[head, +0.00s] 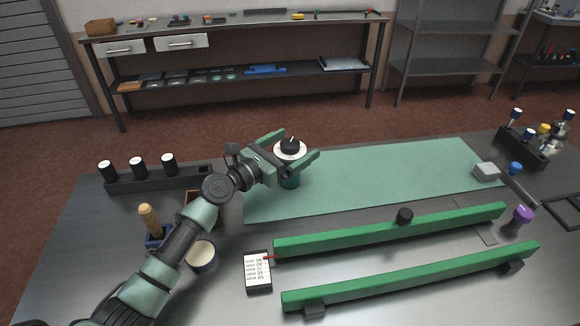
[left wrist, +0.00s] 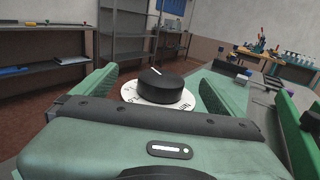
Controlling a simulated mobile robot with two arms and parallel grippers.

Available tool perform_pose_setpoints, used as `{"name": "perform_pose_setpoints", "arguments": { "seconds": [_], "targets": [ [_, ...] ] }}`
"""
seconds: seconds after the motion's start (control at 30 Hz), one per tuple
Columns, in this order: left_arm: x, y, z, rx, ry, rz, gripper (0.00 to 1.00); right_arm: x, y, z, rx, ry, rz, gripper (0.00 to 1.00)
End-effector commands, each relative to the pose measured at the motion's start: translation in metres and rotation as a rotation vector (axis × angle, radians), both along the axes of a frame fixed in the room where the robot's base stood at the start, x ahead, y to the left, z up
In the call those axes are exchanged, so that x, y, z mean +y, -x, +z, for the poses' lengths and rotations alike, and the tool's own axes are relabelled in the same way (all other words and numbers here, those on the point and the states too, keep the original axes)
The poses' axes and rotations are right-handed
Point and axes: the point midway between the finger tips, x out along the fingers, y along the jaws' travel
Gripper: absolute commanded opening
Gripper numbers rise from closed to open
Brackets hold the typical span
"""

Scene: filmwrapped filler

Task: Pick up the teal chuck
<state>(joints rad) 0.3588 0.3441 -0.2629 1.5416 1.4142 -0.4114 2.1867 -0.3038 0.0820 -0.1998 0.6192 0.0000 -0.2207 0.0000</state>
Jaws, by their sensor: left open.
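My left gripper (head: 300,144) is open, with one green finger on each side of the chuck's upper part. In the left wrist view the black knob (left wrist: 165,87) and part of the white disc show between the spread fingers (left wrist: 160,75). The teal body is hidden there. I cannot tell whether either finger touches it. My right gripper is not in view.
The green mat (head: 400,180) is mostly clear right of the chuck. Two green bars (head: 400,275) lie in front. A black rack (head: 150,182), a wooden-handled tool (head: 149,218), a cup (head: 201,256) and a label box (head: 257,272) are near my left arm. A tool rack (head: 522,147) stands far right.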

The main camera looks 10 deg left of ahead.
Motion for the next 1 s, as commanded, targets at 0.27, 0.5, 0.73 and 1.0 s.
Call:
{"name": "perform_pose_setpoints", "arguments": {
  "seconds": [0.27, 0.5, 0.73, 1.0],
  "targets": [
    [-0.012, -0.017, 0.0, 0.0, 0.0, 0.0, 1.0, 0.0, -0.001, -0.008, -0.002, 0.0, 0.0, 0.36],
    [-0.011, -0.017, 0.0, 0.0, 0.0, 0.0, 0.72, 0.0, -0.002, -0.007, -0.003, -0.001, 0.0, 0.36],
    [-0.011, -0.017, 0.0, 0.0, 0.0, 0.0, 0.08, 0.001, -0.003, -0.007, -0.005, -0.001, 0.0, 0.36],
    [-0.011, -0.017, 0.004, -0.005, 0.002, 0.001, 0.03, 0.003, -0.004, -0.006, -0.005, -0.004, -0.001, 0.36]
  ]
}}
